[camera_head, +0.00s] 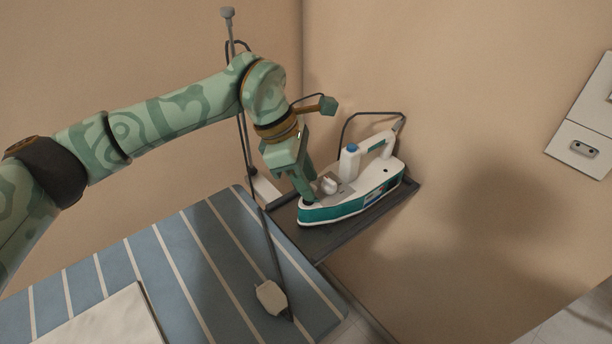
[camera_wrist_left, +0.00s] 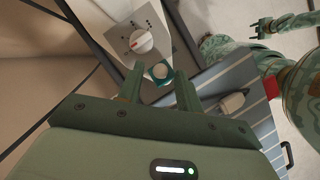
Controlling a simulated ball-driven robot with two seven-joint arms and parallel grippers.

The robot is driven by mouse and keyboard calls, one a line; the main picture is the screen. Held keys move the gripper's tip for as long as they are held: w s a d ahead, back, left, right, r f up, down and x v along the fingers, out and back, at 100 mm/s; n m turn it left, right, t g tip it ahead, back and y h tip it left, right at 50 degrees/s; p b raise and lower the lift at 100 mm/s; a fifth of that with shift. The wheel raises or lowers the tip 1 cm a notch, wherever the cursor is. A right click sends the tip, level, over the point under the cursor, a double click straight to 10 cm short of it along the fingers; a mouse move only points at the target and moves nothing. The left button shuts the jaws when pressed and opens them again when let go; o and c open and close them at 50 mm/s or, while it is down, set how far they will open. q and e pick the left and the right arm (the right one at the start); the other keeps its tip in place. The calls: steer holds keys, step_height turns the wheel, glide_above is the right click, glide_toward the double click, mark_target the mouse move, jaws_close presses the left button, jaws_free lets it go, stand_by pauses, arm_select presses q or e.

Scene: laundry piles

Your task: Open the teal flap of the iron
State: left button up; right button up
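The white iron (camera_head: 345,208) with a teal lower body stands on a dark rest at the end of the ironing board. Its white dial shows in both views; in the left wrist view the dial (camera_wrist_left: 140,41) lies beyond the teal flap (camera_wrist_left: 160,71), a small round part at the iron's nose. My left gripper (camera_head: 307,203) points down at the nose and hides the flap in the head view. Its fingers (camera_wrist_left: 158,80) are apart, one on each side of the flap; contact cannot be told. My right gripper (camera_wrist_left: 254,29) shows small and far off, fingers apart.
The blue striped ironing board (camera_head: 190,255) fills the lower left, with a folded pale cloth (camera_head: 105,322) on it. Walls close in behind the iron. A socket plate (camera_head: 584,150) is at right.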

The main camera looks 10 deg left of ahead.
arm_select(q)
jaws_close()
steer(key=shift+w+d+r+y, duration=0.15)
steer(key=shift+r+y, duration=0.05)
steer(key=shift+y, duration=0.1)
steer(key=shift+w+d+g+y+p, duration=0.2)
steer(key=shift+g+y+p, duration=0.15)
steer(key=shift+g, duration=0.25)
steer(key=shift+w+d+f+g+y+b, duration=0.2)
steer(key=shift+g+y+b, duration=0.1)
steer(key=shift+g+y, duration=0.1)
steer(key=y+b, duration=0.1)
steer(key=w+g+b, duration=0.1)
steer(key=b, duration=0.1)
steer(key=shift+d+f+n+g+y, duration=0.3)
steer(key=shift+d+f+y, duration=0.05)
steer(key=shift+f, duration=0.05)
steer(key=shift+s+r+b, duration=0.1)
steer(key=shift+r+b, duration=0.2)
steer(key=shift+b, duration=0.15)
steer(key=shift+r, duration=0.15)
arm_select(e)
steer(key=f, duration=0.1)
steer(key=s+f, duration=0.1)
steer(key=f, duration=0.1)
steer(key=shift+s+f, duration=0.1)
steer(key=shift+s, duration=0.15)
